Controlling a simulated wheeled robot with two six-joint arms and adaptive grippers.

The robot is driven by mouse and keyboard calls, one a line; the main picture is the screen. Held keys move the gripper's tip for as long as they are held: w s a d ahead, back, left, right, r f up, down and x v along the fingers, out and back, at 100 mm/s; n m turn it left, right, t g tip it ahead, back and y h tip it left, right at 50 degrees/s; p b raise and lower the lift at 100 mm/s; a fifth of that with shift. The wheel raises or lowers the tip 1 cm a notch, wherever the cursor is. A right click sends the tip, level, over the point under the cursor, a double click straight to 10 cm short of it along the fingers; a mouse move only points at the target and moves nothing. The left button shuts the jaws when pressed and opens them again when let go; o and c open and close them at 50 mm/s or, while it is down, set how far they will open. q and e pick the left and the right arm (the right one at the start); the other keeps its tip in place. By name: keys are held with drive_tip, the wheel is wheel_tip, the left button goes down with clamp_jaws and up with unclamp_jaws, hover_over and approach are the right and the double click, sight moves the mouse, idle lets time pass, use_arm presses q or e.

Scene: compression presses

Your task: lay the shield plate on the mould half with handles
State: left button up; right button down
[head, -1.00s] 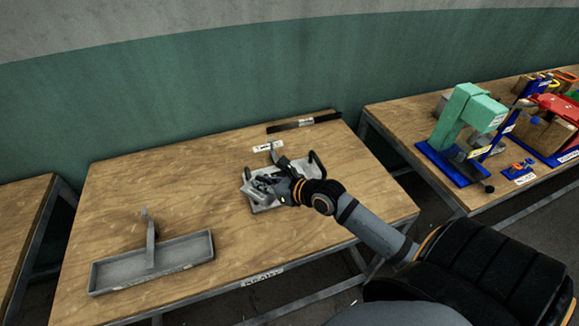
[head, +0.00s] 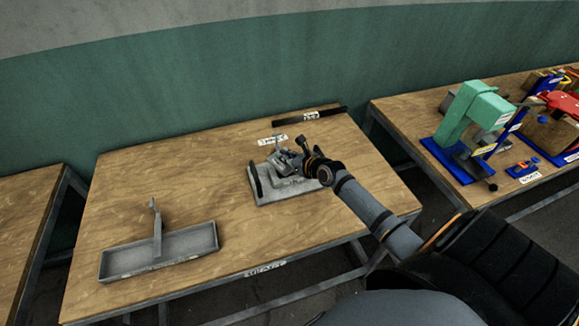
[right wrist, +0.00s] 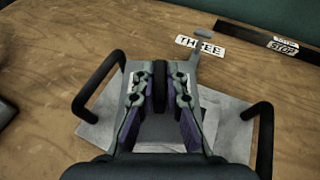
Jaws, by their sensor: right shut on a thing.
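The mould half with handles (head: 268,192) is a grey block lying on the middle table. Its black loop handles, left (right wrist: 98,82) and right (right wrist: 262,138), show in the right wrist view. I cannot tell whether the plate touches the mould half. My left gripper is not in view.
A shallow grey tray (head: 190,247) with an upright post stands at the table's front left. A THREE label (head: 272,140) and a black strip (head: 310,117) lie at the back. A green press (head: 475,115) stands on the right table. The table's left middle is clear.

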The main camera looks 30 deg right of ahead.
drive_tip(key=shift+w+d+f+b, duration=0.15)
drive_tip(key=shift+d+f+b, duration=0.1)
drive_tip(key=shift+d+f, duration=0.3)
drive_tip(key=shift+w+d+f+b, duration=0.15)
drive_tip(key=shift+d+f+b, duration=0.15)
drive_tip(key=shift+f, duration=0.3)
drive_tip(key=f, duration=0.1)
drive_tip(key=f+b, duration=0.1)
drive_tip(key=shift+d+f, duration=0.25)
drive_tip(key=shift+f, duration=0.15)
drive_tip(key=shift+f+b, duration=0.3)
drive_tip(key=shift+b, duration=0.05)
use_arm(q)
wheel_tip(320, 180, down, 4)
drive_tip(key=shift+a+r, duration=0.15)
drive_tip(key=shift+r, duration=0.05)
use_arm(e)
drive_tip(key=shift+w, duration=0.1)
drive_tip(key=shift+f, duration=0.1)
drive_tip(key=c, duration=1.4)
unclamp_jaws()
